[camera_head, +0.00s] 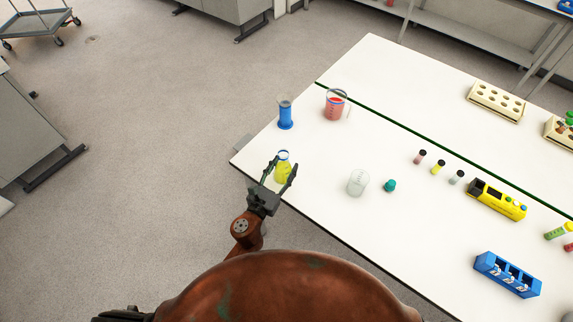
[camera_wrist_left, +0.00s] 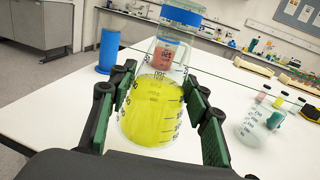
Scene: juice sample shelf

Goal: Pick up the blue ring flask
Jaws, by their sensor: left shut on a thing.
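The blue ring flask (camera_head: 282,168) is a clear conical flask with yellow liquid and a blue ring at its neck. It is near the left corner of the white table (camera_head: 330,190). My left gripper (camera_head: 280,172) is shut on it, with one finger on each side of the glass. In the left wrist view the flask (camera_wrist_left: 153,108) stands upright between the two green-padded fingers (camera_wrist_left: 155,105). Whether its base touches the table cannot be told. My right gripper is not in view.
A blue cylinder (camera_head: 285,115) and a beaker of red liquid (camera_head: 334,108) stand behind the flask. An empty beaker (camera_head: 357,183) and a teal cap (camera_head: 390,186) are to its right. Several small vials, a yellow device (camera_head: 505,203) and a blue rack (camera_head: 507,275) are farther right.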

